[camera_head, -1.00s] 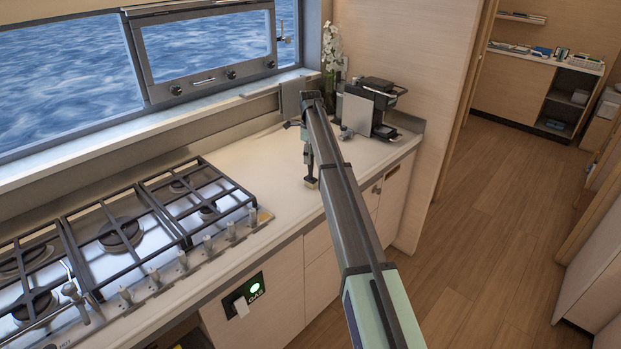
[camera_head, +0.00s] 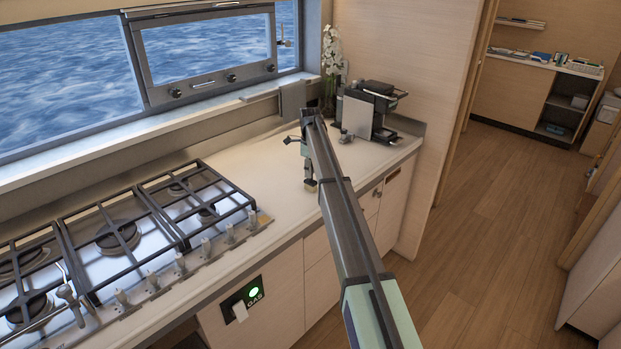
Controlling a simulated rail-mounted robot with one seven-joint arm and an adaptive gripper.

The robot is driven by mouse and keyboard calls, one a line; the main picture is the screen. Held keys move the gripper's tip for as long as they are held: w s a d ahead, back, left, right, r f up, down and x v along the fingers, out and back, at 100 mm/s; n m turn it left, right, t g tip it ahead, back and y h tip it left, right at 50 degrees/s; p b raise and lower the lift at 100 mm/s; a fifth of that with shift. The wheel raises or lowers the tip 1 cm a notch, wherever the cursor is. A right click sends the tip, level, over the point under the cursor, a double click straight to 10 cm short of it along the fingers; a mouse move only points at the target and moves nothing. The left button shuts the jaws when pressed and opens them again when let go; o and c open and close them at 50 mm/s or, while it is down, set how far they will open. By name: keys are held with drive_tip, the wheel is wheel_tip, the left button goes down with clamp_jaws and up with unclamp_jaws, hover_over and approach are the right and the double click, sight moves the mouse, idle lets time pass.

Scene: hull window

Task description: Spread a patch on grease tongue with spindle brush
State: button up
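My arm reaches from the bottom of the view over the white counter, and its far end bends down behind the dark link. My gripper (camera_head: 309,176) is small and partly hidden there, pointing down over the counter near its front edge. A small tan block (camera_head: 311,186) shows at its lower end; I cannot tell whether this is the spindle brush or whether it touches the counter. The finger opening is too small to make out. I cannot pick out the grease tongue for certain. The framed hull window (camera_head: 207,50) is at the upper left, with water behind it.
A gas hob (camera_head: 115,240) with raised grates fills the counter left of my gripper. A black coffee machine (camera_head: 375,105) and a white-flowered plant (camera_head: 333,55) stand at the back right. The counter (camera_head: 265,160) between hob and gripper is clear. Wooden floor (camera_head: 480,230) lies open at right.

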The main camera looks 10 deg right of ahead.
clamp_jaws()
drive_tip(key=shift+r, duration=0.1)
drive_tip(key=shift+r+p, duration=1.35)
drive_tip(key=shift+r, duration=2.1)
